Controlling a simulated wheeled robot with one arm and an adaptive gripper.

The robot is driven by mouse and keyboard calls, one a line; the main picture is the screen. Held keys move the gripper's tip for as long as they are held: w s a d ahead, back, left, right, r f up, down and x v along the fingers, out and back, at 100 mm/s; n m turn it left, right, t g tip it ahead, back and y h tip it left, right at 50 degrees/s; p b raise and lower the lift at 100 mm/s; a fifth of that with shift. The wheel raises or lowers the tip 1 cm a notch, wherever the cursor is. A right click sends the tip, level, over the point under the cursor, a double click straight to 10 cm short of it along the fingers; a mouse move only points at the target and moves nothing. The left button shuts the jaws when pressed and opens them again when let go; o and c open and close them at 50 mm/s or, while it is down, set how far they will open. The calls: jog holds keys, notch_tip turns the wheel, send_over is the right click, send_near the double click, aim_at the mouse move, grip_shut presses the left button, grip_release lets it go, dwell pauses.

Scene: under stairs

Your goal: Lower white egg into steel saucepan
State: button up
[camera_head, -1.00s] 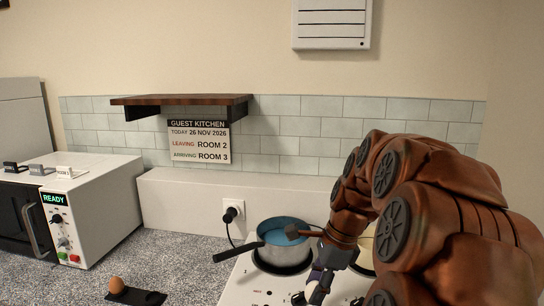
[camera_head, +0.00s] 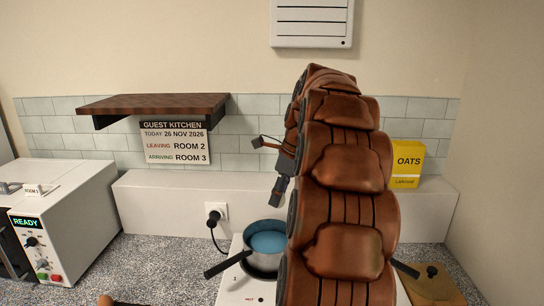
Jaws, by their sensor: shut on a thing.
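The steel saucepan (camera_head: 257,262) stands on the white hob, with blue-looking water inside and its dark handle pointing left. My arm hides its right side. My gripper (camera_head: 276,203) is above the pan, mostly seen from the side and partly behind my arm. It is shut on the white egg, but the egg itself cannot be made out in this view. The gripper's tips appear higher than the pan's rim and apart from it.
The white hob (camera_head: 233,287) has a second pan handle right of my arm. A brown egg (camera_head: 105,300) shows at the bottom edge. A wooden shelf (camera_head: 155,105), a white oven (camera_head: 75,225), a yellow oats box (camera_head: 405,165) and a wooden board (camera_head: 432,285) stand around.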

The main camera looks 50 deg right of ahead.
jog(key=w+d+r+m+p, duration=0.1)
jog(key=w+d+r+p, duration=0.1)
jog(key=w+r, duration=0.25)
notch_tip(320, 180, down, 10)
jog(key=b, duration=0.4)
jog(key=shift+s, duration=0.3)
jog(key=shift+a, duration=0.1)
dwell(0.5)
jog(key=shift+f+b, duration=1.2)
jog(key=shift+f, duration=3.6)
jog(key=shift+f, duration=0.4)
jog(key=o, duration=1.2)
